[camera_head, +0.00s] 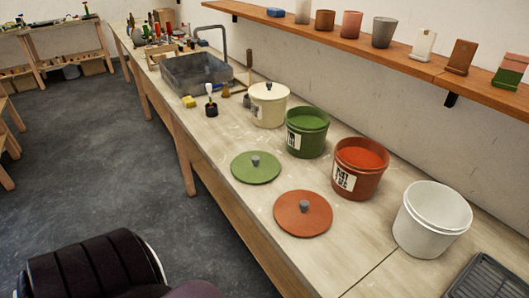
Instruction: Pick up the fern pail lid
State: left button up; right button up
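The green lid (256,167), which I take as the fern pail lid, lies flat on the workbench near its front edge, with a grey knob on top. The green pail (307,133) stands open behind it to the right, with a label on its side and green contents or inner surface showing. Neither of my grippers is in view.
A terracotta lid (302,214) lies right of the green one. A lidded cream pail (268,105), a terracotta pail (359,170) and a white pail (431,220) stand on the bench (345,250). A shelf (405,62) runs above. A grey basin (196,76) stands farther back.

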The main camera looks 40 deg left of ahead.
aim_at(252, 166)
jog(key=l+u, duration=0.1)
jog(key=u, duration=0.25)
jog(key=l+u, duration=0.15)
jog(key=u, duration=0.2)
jog(key=i+l+u, duration=0.1)
jog(key=u, duration=0.25)
